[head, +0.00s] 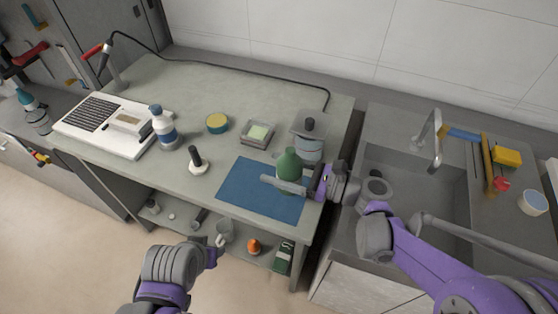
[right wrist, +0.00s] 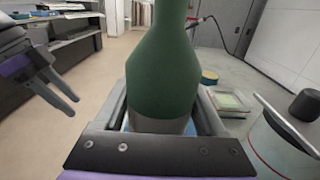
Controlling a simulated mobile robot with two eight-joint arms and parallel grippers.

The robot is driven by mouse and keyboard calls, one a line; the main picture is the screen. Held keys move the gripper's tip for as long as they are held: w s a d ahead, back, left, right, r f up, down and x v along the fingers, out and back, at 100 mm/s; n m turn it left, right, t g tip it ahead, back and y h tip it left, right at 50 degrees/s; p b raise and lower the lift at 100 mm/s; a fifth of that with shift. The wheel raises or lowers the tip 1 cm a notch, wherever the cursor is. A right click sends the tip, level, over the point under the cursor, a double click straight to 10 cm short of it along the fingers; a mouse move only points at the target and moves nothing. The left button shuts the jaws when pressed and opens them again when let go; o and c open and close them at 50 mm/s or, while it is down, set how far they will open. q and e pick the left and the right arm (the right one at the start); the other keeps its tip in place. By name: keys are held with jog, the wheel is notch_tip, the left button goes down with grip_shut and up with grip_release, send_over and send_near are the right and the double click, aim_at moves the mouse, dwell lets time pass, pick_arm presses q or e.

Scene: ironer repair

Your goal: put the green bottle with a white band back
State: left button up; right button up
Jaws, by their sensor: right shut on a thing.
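The green bottle (head: 289,165) stands upright over the blue mat (head: 245,190) on the workbench. My right gripper (head: 288,187) is shut around its lower body, coming from the right. In the right wrist view the green bottle (right wrist: 160,75) rises between the fingers, with a pale grey-white band low on it. The bottle's base is hidden, so I cannot tell whether it touches the mat. My left gripper (head: 214,252) is in front of the bench, empty, and its two fingers look apart in the right wrist view (right wrist: 62,92).
A lidded pot (head: 309,145) stands close behind the bottle. A blue-white bottle (head: 163,128), yellow tin (head: 217,123), square tray (head: 258,133) and black-handled tool (head: 197,160) stand on the bench. A lower shelf (head: 180,222) holds several items, including a dark green box (head: 283,257). The sink (head: 415,185) is right.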

jog(key=shift+f+b, duration=0.4)
jog(key=shift+f, duration=0.3)
jog(key=shift+f+b, duration=1.8)
jog(key=shift+f, duration=0.9)
jog(key=shift+f+b, duration=0.6)
jog(key=shift+f, duration=0.1)
jog(key=o, duration=1.6)
jog(key=shift+d, duration=0.1)
jog(key=v, duration=1)
jog(key=shift+s+d, duration=0.15)
jog(key=shift+d, duration=0.15)
